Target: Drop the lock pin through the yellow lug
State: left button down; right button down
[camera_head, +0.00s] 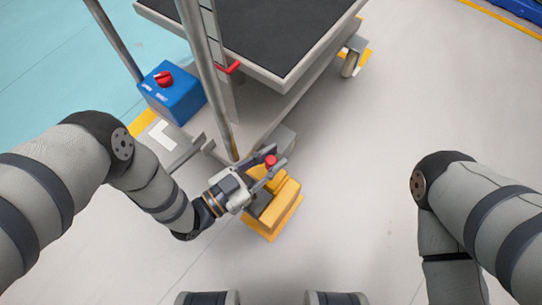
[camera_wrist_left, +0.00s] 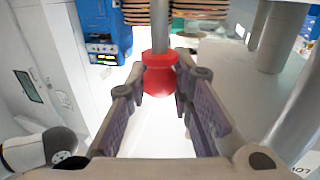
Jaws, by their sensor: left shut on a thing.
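My left gripper (camera_head: 268,172) is shut on the lock pin's red knob (camera_head: 270,160). In the left wrist view the red knob (camera_wrist_left: 158,80) sits between the two fingertips (camera_wrist_left: 160,85), and a grey rod shows beyond it. A yellow block with a yellow base (camera_head: 288,200), which looks like the lug, is on the floor by the cart's corner. In the head view the gripper overlaps the block and hides part of it. I cannot tell whether the pin is in a hole. My right gripper is out of view.
A cart with a dark top (camera_head: 285,35) stands behind, with a metal post (camera_head: 205,60) and a red lever (camera_head: 228,67). A blue box with a red knob (camera_head: 178,98) stands left of the post. The pale floor (camera_head: 400,120) to the right is clear.

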pick_arm(q)
jog(key=shift+f, duration=0.25)
jog(key=c, duration=1.3)
grip_release()
jog(key=shift+c, duration=0.2)
jog(key=v, duration=1.2)
